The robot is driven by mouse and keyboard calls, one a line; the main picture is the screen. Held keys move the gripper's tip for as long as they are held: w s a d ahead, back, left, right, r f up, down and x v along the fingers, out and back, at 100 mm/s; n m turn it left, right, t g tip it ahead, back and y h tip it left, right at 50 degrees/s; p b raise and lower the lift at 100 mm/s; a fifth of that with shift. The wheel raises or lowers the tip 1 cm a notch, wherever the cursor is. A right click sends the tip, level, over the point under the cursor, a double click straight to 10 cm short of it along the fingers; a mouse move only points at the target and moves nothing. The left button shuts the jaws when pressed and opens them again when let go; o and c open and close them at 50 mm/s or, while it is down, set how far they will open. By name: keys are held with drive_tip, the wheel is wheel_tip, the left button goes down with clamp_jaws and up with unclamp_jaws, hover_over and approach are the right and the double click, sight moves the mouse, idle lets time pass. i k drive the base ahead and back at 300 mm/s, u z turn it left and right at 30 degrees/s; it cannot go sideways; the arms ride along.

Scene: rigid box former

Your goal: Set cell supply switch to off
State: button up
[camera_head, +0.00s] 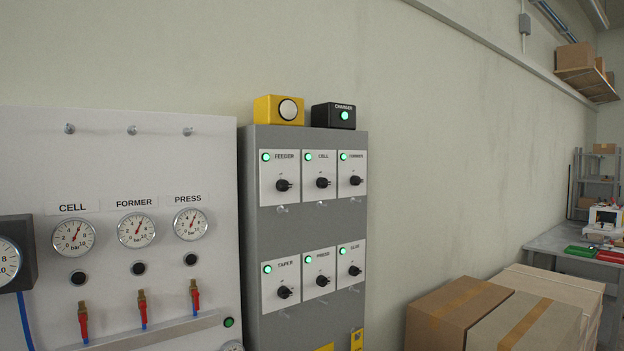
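The cell supply switch (322,182) is a black rotary knob on a white plate labelled CELL, top row middle of a grey cabinet (303,228). A green lamp (308,156) glows at the plate's upper left. The knob's handle looks roughly sideways; its position marks are too small to read. A clear tab (322,204) sits just below the plate. My gripper is not in view.
Similar switches FEEDER (283,185) and another (355,180) flank it, with several more below. A yellow button box (279,110) and black CHANGER box (334,116) top the cabinet. A gauge panel (105,180) stands left, cardboard boxes (458,310) lower right.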

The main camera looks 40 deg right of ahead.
sight(321, 182)
drive_tip(key=u, duration=2.15)
drive_tip(key=k, duration=0.95)
drive_tip(key=z, duration=1.5)
drive_tip(key=i, duration=0.5)
